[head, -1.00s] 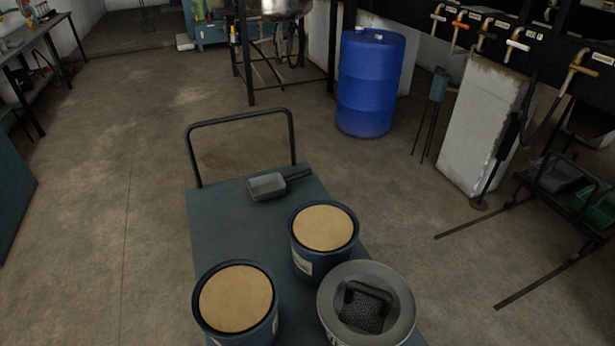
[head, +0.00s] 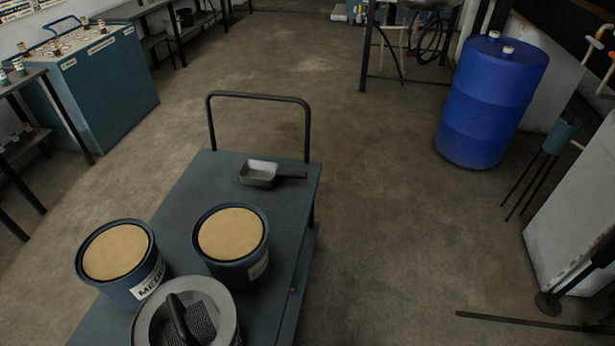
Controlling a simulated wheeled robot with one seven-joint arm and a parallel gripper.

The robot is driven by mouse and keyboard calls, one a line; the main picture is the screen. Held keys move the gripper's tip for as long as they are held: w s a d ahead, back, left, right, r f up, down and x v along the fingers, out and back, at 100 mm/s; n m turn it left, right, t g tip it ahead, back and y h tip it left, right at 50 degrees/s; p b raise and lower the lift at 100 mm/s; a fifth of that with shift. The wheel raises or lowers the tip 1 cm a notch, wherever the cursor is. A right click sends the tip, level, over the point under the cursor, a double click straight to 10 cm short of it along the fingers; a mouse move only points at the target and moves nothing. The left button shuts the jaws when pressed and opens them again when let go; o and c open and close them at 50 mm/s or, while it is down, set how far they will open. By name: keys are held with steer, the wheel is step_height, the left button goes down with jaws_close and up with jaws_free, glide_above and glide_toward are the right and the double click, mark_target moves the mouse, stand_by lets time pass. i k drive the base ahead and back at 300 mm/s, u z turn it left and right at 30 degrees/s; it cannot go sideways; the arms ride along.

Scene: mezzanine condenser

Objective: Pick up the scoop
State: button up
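The scoop (head: 258,174) is a small grey box-shaped scoop with a dark handle. It lies on the blue-grey top of the trolley (head: 196,183), near the end with the push handle. Its handle points to the right, toward the trolley's edge. Nothing covers it or touches it. My gripper is not in the head view.
Two blue tubs with tan tops, one left (head: 116,252) and one right (head: 231,234), stand on the trolley nearer me. A grey round container (head: 187,325) stands in front. The trolley's black push handle (head: 258,96) rises behind the scoop. A blue drum (head: 490,105) stands right; floor between is clear.

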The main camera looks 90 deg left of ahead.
mark_target(260, 173)
steer(key=i, duration=0.25)
steer(key=z, duration=3.85)
steer(key=k, duration=2.7)
steer(key=z, duration=1.55)
steer(key=i, duration=0.5)
